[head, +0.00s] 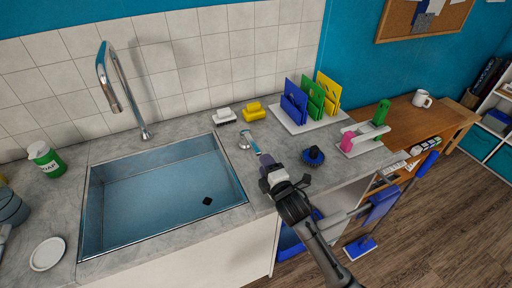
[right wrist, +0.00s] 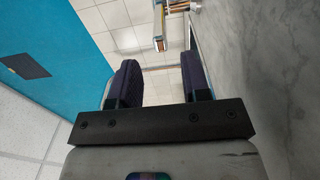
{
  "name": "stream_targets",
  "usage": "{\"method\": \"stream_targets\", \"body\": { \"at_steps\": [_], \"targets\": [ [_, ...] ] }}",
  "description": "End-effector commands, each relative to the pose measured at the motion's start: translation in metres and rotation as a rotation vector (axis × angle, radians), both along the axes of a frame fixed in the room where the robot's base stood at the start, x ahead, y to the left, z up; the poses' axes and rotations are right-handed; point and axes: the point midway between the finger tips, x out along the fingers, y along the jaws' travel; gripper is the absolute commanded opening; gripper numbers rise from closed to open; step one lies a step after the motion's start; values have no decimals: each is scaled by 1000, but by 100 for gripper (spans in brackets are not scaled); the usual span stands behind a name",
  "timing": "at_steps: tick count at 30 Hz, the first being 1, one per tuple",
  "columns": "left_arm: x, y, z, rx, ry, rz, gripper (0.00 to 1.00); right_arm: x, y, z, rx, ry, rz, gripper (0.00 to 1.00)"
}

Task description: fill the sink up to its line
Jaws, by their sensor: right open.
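The sink (head: 160,228) is set into the grey counter, with a bluish inside and a small dark square on its right part. I cannot make out a fill line or be sure of a water level. The curved chrome tap (head: 108,82) stands behind it, with no stream visible from its spout. A round metal fitting with a short lever (head: 245,141) is on the counter right of the sink. My right gripper (head: 264,162) is close to this lever. In the right wrist view my right gripper (right wrist: 160,78) is open, with a metal piece ahead of its fingers. My left gripper is out of view.
A white brush (head: 224,117) and a yellow one (head: 254,111) lie behind the fitting. A blue scrubber (head: 313,157) and a rack of coloured boards (head: 313,98) stand to the right. A green soap container (head: 46,158) and a white plate (head: 47,254) are at left.

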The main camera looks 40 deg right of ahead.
Motion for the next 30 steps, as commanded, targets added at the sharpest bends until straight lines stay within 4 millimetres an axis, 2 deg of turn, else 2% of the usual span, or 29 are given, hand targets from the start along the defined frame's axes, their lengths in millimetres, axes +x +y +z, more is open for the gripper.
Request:
{"method": "stream_targets", "body": {
  "at_steps": [1,6,12,19,30],
  "targets": [
    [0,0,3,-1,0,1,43,11,-3,2,1,1,-1,43],
    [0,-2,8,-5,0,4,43,40,-10,2,2,0,-1,43],
    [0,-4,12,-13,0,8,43,66,-17,1,3,1,0,43],
    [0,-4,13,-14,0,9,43,81,-21,0,1,1,0,43],
    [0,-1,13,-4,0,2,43,84,-21,0,1,2,0,43]
  ]
}}
